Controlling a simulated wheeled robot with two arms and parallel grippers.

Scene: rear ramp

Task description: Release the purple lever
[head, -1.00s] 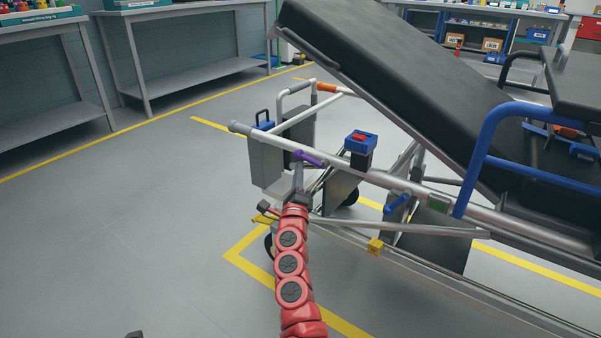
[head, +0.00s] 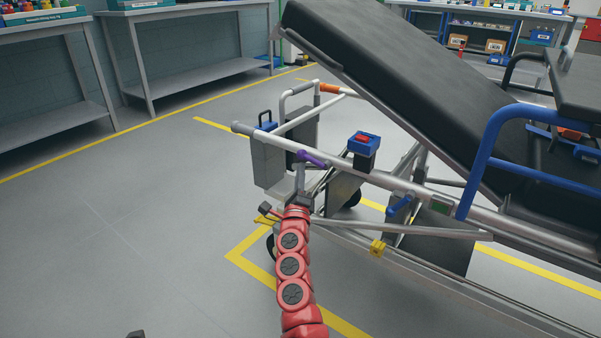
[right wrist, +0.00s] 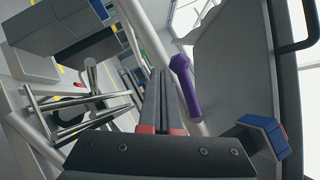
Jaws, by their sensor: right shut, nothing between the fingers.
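The purple lever (head: 311,158) sits on the silver side rail of the stretcher, near its left end. It also shows in the right wrist view (right wrist: 186,88), lying along the silver tube. My right gripper (head: 299,178) is just below the lever in the head view. In the right wrist view my right gripper (right wrist: 165,90) is shut and empty, its fingers together and pointing at the tube, with the lever just to the right of them. I cannot tell whether the fingertips touch the lever or the rail.
The stretcher carries a raised black backrest (head: 400,90). A blue box with a red top (head: 362,143), a blue lever (head: 399,205) and a yellow piece (head: 377,247) are close to the rail. Grey floor (head: 120,240) is free on the left, with grey benches (head: 190,70) behind.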

